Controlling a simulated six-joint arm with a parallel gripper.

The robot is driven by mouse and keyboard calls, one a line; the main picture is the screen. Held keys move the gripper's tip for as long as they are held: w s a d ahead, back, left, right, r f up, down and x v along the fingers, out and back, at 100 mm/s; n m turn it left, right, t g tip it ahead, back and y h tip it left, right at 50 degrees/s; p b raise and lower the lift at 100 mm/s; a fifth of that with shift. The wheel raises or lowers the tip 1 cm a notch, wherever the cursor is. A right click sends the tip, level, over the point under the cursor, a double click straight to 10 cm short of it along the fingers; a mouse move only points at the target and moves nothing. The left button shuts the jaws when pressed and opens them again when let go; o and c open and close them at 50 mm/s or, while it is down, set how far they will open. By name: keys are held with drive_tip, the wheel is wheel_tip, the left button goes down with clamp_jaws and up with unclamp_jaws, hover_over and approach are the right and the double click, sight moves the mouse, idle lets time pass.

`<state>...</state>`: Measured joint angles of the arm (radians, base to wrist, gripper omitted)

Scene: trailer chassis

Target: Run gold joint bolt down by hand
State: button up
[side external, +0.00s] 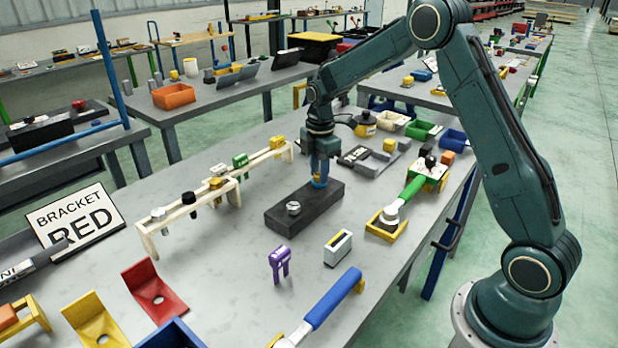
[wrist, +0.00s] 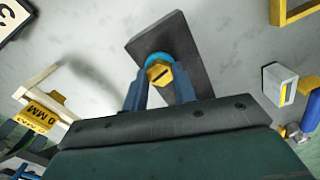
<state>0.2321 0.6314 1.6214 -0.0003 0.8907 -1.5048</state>
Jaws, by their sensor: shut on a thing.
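The gold joint bolt (wrist: 159,72) has a hex head with a dark slot, with a blue ring (wrist: 155,59) at its base. It stands at one end of a dark grey block (side external: 270,220); the block also shows in the wrist view (wrist: 150,36). My gripper (side external: 320,178) points down over the block's far end, its blue fingers shut on the gold bolt. In the side view only a little gold shows between the fingers. How deep the bolt sits is hidden. A silver bolt (side external: 293,208) stands upright nearer the block's other end.
A pale wooden rack (side external: 148,238) with several tagged pieces runs left of the block. A purple clip (side external: 279,262) and a white box (side external: 338,248) stand in front. A green-handled tool (side external: 410,190) lies to the right. Bare table surrounds the block's left side.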

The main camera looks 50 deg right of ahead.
drive_tip(key=shift+o, duration=0.2)
drive_tip(key=m, duration=0.4)
drive_tip(key=shift+r+m, duration=0.25)
drive_tip(key=shift+m, duration=0.05)
drive_tip(key=m, duration=0.3)
drive_tip(key=shift+m, duration=0.4)
drive_tip(key=shift+c, duration=0.2)
drive_tip(key=m, duration=0.9)
drive_tip(key=shift+w, duration=0.1)
drive_tip(key=m, duration=0.3)
drive_tip(key=shift+m, duration=0.3)
drive_tip(key=m, duration=0.3)
drive_tip(key=shift+m, duration=0.3)
drive_tip(key=m, duration=0.3)
drive_tip(key=shift+m, duration=0.3)
drive_tip(key=m, duration=0.4)
